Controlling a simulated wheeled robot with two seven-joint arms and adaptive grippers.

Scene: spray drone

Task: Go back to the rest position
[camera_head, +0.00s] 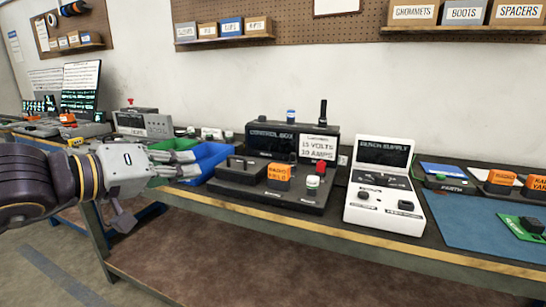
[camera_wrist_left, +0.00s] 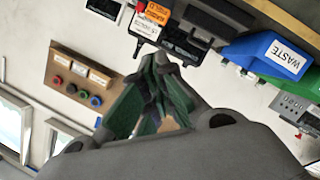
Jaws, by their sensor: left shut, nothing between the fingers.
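My right gripper is in neither view.
The bench (camera_head: 330,233) holds a black control box (camera_head: 270,140) with an orange block (camera_head: 278,177), a white bench supply (camera_head: 385,190) and a blue mat (camera_head: 470,222). The blue waste bin (camera_wrist_left: 252,48) shows in the wrist view. Floor (camera_head: 60,270) in front is clear.

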